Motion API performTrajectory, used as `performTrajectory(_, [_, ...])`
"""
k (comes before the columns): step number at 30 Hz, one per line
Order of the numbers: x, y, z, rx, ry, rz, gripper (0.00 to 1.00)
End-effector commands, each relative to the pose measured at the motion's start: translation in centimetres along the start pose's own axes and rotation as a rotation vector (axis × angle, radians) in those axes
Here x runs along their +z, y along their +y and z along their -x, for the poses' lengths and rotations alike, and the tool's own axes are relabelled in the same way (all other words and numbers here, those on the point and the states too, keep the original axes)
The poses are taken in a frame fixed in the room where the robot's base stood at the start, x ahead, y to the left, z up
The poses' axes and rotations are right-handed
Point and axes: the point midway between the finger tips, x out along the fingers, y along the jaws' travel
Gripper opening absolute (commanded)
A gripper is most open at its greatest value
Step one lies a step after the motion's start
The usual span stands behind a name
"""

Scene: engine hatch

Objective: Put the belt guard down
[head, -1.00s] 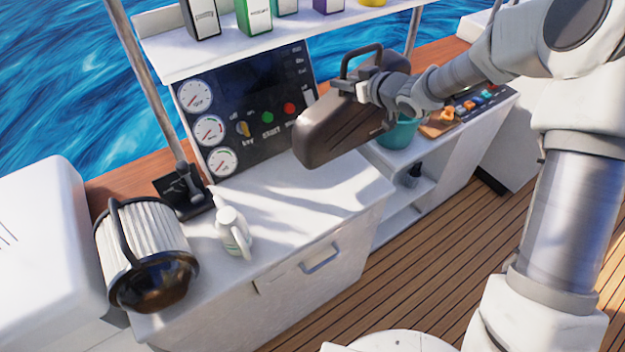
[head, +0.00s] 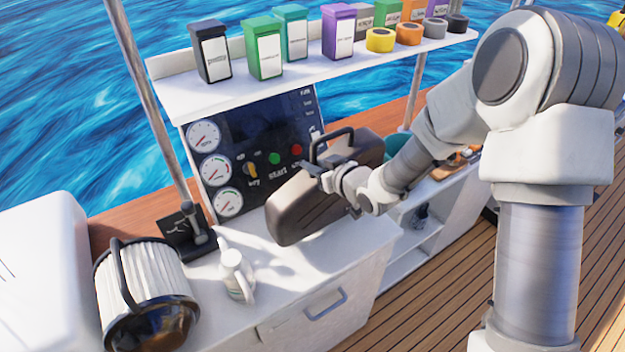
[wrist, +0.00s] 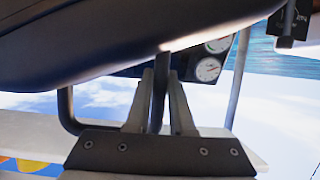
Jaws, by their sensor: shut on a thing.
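The belt guard (head: 300,212) is a long dark brown housing with a black handle on top. In the head view it is tilted, its left end lower, over the right part of the white counter (head: 348,244). My gripper (head: 322,177) is shut on the black handle, and the wrist view (wrist: 159,108) shows both fingers pinching the handle bar. The guard's body fills the top of the wrist view (wrist: 120,40). Whether its lower end touches the counter I cannot tell.
A white bottle (head: 234,274) stands on the counter left of the guard, beside a pleated filter (head: 142,275) and a black lever (head: 192,222). The gauge panel (head: 250,140) rises behind. A shelf (head: 215,95) with boxes and tape rolls hangs above. Clear counter lies between bottle and guard.

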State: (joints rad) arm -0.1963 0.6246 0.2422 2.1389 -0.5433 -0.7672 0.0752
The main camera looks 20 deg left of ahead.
Motion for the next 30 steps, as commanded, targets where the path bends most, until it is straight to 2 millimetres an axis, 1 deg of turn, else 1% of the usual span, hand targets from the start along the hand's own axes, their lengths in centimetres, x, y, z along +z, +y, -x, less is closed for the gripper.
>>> performTrajectory(1, [-0.1, -0.3, 0.0, 0.000, 0.005, 0.004, 0.00])
performTrajectory(5, [0.5, -0.5, -0.1, 0.003, 0.005, 0.003, 0.00])
performTrajectory(10, [2.4, -0.6, -0.9, 0.000, 0.003, 0.003, 0.00])
performTrajectory(15, [3.6, -0.5, -1.5, 0.002, 0.004, 0.003, 0.00])
performTrajectory(27, [4.0, -0.5, -1.6, 0.002, 0.006, 0.004, 0.00])
performTrajectory(28, [4.3, -0.5, -1.6, 0.002, 0.000, 0.001, 0.23])
performTrajectory(30, [4.2, -0.6, -1.6, 0.002, 0.000, 0.001, 0.35])
